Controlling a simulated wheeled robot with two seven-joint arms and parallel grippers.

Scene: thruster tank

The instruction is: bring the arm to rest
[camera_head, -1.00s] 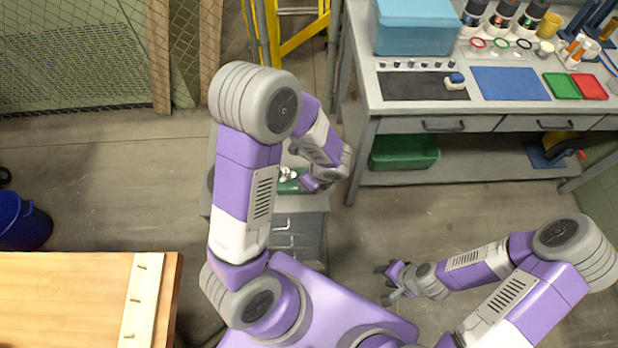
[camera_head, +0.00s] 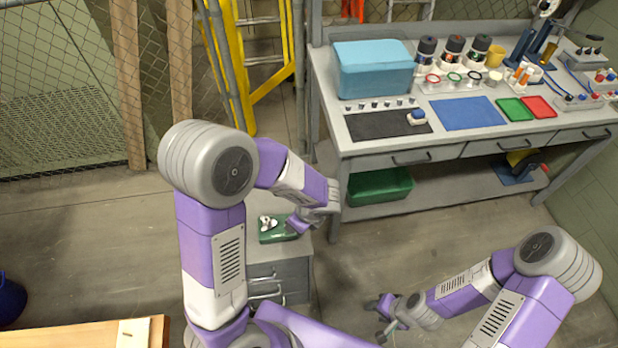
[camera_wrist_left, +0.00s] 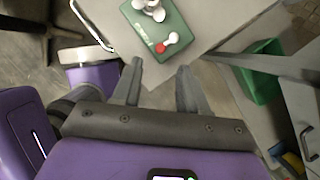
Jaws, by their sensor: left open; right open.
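My left gripper (camera_head: 297,224) is beside the right edge of a green tray (camera_head: 268,237) on a small grey drawer cabinet (camera_head: 285,273). In the left wrist view my left gripper (camera_wrist_left: 160,72) is open, with nothing between its fingers. The green tray (camera_wrist_left: 170,45) lies beyond the fingertips there, holding white parts and a red-and-white piece (camera_wrist_left: 167,43). My left arm is bent, and its large elbow joint hides part of the floor. My right gripper (camera_head: 382,320) is open and empty, low over the floor near the bottom of the head view.
A grey workbench (camera_head: 345,160) stands at the back right, with a blue box (camera_head: 373,68) on top and a green bin (camera_head: 380,187) on its lower shelf. A wooden table (camera_head: 75,338) is at the lower left. Yellow ladders (camera_head: 232,75) stand behind. Floor between cabinet and bench is open.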

